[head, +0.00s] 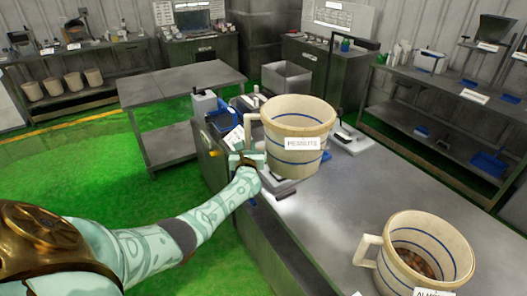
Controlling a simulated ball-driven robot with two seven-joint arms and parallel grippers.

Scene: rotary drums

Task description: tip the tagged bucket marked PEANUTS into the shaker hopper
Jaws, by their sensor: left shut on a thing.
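The cream bucket with blue bands and a PEANUTS tag (297,163) is upright at the middle of the head view, over the far part of the grey bench (335,215). My left gripper (247,160) is shut on it at its left side, by the handle. The grip itself is partly hidden, and I cannot tell whether the bucket's base touches the bench. Its contents do not show. A dark funnel-shaped hopper (495,29) stands on the far right bench; I cannot tell whether it is the shaker hopper. My right gripper is not in view.
A second banded bucket (430,235), its tag cut off, stands at the near right with brown pieces inside. Small equipment (350,139) lies behind the held bucket. A grey side table (180,83) stands left. Bare bench lies between the two buckets.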

